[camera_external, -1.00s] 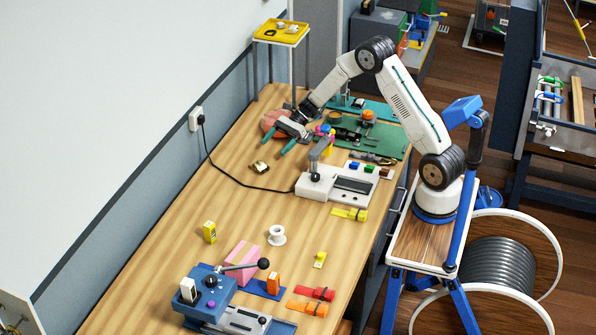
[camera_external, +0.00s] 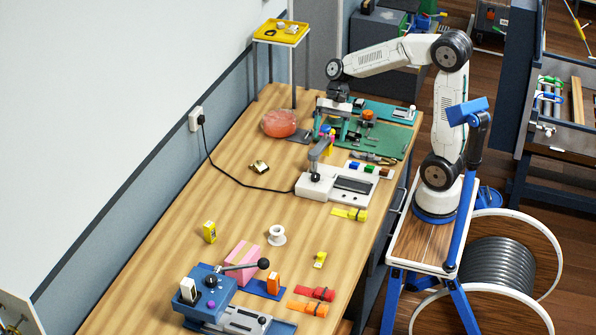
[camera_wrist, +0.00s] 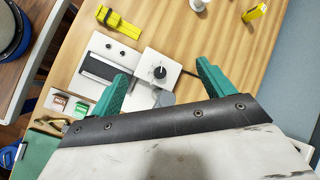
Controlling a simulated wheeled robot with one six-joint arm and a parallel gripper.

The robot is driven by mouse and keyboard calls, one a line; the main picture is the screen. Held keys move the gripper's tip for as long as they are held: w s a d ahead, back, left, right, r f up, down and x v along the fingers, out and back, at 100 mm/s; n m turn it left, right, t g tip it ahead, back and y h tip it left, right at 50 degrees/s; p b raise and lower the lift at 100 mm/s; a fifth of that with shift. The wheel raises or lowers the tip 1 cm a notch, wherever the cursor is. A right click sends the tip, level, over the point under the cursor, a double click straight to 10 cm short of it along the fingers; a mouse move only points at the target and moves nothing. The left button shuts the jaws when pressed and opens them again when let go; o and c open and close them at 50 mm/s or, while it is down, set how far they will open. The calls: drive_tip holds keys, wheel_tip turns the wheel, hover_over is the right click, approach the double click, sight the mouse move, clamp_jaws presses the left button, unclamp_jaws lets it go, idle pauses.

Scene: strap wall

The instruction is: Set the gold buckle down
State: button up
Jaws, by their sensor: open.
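The gold buckle (camera_external: 259,167) lies on the wooden bench, left of the white dial device. It is apart from my gripper and shows no contact with it. My gripper (camera_external: 330,129) is up and to the right of the buckle, near the green mat, with its teal fingers pointing down. In the wrist view the fingers of my gripper (camera_wrist: 163,80) are spread wide with nothing held between them. I cannot make out the buckle in the wrist view.
A pink round object (camera_external: 279,123) sits behind the buckle. The green mat (camera_external: 391,140) carries several parts. Bare wood surrounds the buckle.

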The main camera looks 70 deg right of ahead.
drive_tip(key=s+d+n+t+h, duration=0.1)
drive_tip(key=s+n+h, duration=0.2)
drive_tip(key=s, duration=0.7)
drive_tip(key=s+d+r+n+h, duration=0.1)
drive_tip(key=s+n+h, duration=0.3)
drive_tip(key=s, duration=0.6)
drive_tip(key=shift+s+d+r+n+t, duration=0.25)
drive_tip(key=shift+d+n+t, duration=0.15)
drive_tip(key=shift+d+n, duration=0.6)
